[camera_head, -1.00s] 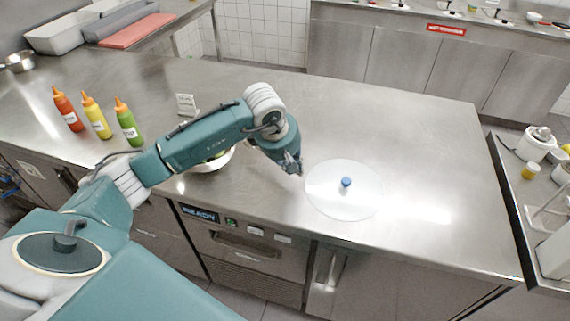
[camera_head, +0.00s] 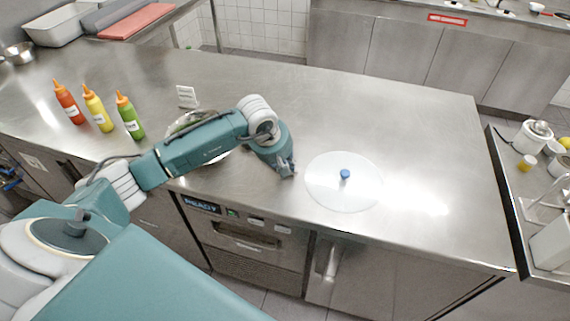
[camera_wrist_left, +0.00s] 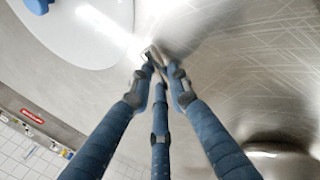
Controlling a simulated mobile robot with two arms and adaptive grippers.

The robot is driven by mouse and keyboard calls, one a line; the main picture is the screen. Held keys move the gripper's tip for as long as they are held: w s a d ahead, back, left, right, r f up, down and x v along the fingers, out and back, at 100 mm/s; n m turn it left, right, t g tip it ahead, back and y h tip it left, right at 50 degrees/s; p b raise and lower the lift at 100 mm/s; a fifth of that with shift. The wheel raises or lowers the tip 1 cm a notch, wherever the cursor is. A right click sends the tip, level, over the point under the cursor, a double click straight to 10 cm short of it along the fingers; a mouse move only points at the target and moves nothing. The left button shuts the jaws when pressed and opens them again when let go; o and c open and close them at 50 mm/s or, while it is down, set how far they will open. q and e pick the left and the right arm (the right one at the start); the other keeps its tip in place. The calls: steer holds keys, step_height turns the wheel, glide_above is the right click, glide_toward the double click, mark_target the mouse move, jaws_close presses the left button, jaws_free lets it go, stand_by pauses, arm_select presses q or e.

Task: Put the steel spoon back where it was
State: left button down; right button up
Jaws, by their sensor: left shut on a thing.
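My left gripper (camera_head: 287,171) is low over the steel counter, just left of a round clear disc (camera_head: 330,194) with a blue knob (camera_head: 345,174). In the left wrist view my left gripper's three fingers (camera_wrist_left: 158,62) come together at their tips. A small shiny metal piece (camera_wrist_left: 151,52) shows between the tips; it looks like part of the steel spoon, the rest of which is hidden. In the head view the spoon cannot be made out. My right gripper is not in view.
A bowl (camera_head: 184,121) stands partly hidden behind my left arm. Red (camera_head: 67,103), yellow (camera_head: 97,110) and green (camera_head: 129,117) bottles stand at the left, with a small white sign (camera_head: 187,97) to their right. The counter behind the disc is clear.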

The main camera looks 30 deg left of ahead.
arm_select(q)
steer(key=shift+s+f+b, duration=0.1)
steer(key=shift+f+b, duration=0.25)
steer(key=c, duration=1.6)
jaws_free()
steer(key=shift+c, duration=0.2)
steer(key=shift+r, duration=0.15)
steer(key=shift+r+p, duration=0.8)
steer(key=shift+p, duration=0.25)
steer(key=b+v, duration=0.3)
steer(key=v, duration=0.8)
steer(key=shift+s+r, duration=0.15)
steer(key=shift+r, duration=0.05)
